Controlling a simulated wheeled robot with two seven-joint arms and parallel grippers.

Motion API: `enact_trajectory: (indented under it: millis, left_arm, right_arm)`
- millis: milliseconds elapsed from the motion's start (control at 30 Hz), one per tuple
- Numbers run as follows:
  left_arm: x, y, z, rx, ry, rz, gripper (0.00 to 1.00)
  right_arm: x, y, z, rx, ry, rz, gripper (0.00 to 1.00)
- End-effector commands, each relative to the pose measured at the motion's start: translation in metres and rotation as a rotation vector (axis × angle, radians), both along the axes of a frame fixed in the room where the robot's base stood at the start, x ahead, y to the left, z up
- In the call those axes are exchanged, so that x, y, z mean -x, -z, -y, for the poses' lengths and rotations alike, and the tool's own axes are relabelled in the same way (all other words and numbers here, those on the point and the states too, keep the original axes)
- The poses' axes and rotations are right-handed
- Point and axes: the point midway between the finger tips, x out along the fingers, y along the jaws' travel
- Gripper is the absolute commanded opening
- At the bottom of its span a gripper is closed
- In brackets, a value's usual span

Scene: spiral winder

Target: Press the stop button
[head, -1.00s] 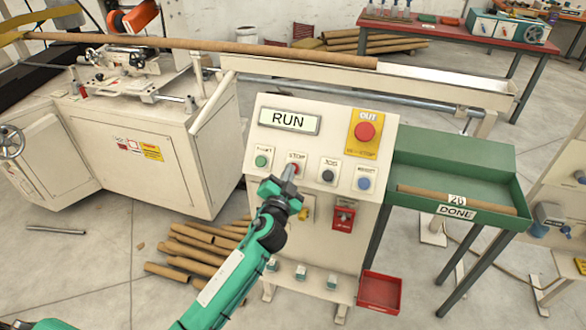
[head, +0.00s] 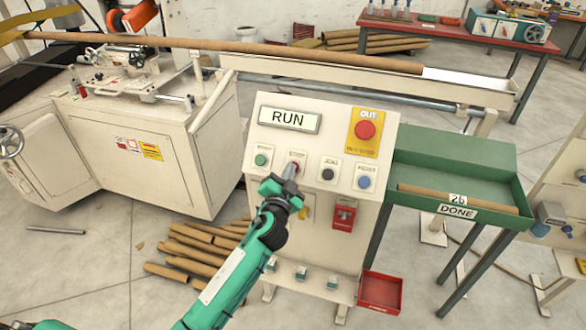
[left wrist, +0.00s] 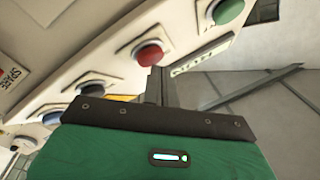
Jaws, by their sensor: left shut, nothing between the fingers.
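The cream control panel (head: 315,150) stands in the middle of the head view, its display (head: 289,119) reading RUN. The red stop button (head: 294,167) sits between the green start button (head: 261,160) and a black button (head: 328,174). My left gripper (head: 290,173) is shut and empty, its fingertips right at the stop button and partly covering it. In the left wrist view the red button (left wrist: 149,54) shows just beyond the fingertips (left wrist: 157,72); I cannot tell whether they touch. My right gripper is not in view.
A larger red emergency button (head: 365,131) on a yellow plate is at the panel's upper right. A blue button (head: 364,182) is below it. A long brown tube (head: 250,48) lies along the winder's trough. The green DONE tray (head: 440,200) stands right of the panel.

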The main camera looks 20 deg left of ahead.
Motion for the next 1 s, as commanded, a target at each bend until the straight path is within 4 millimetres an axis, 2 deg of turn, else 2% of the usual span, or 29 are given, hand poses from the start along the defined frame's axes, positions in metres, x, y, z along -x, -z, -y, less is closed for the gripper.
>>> enact_trajectory:
  millis: [100,233,1000]
  left_arm:
    - [0.0001,-0.0007,-0.0001,0.0,0.0,0.0,0.0]
    - [-0.0002,-0.0004,0.0,0.0,0.0,0.0,0.0]
    - [-0.0069,0.0052,0.0001,0.0,0.0,0.001,0.0]
  right_arm:
    - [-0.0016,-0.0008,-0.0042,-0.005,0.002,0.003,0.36]
    - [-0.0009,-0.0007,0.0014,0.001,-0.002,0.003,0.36]
    - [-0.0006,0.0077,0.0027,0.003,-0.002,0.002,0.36]
